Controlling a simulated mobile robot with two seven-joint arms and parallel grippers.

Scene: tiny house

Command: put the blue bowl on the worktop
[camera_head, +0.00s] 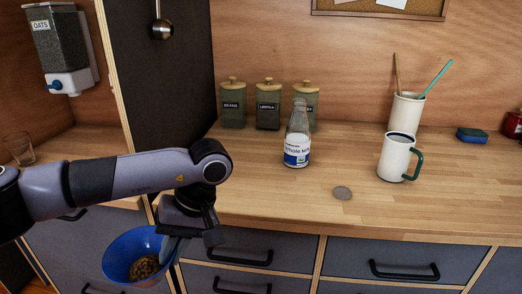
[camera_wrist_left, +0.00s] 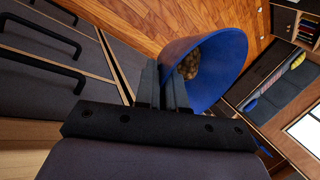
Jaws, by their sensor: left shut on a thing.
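The blue bowl (camera_head: 128,246) holds brown, grainy contents and is in front of the drawers, below the worktop's front edge. My left gripper (camera_head: 176,243) is shut on the bowl's right rim. In the left wrist view the bowl (camera_wrist_left: 222,58) appears beyond the fingers of my left gripper (camera_wrist_left: 165,88), which pinch its wall. The wooden worktop (camera_head: 285,195) runs across the head view, above and to the right of the bowl. My right gripper is in neither view.
On the worktop stand a milk bottle (camera_head: 297,150), a white mug (camera_head: 396,158), a cup with utensils (camera_head: 404,113) and several canisters (camera_head: 267,105). The front left of the worktop is clear. Drawer handles (camera_head: 240,258) stick out below.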

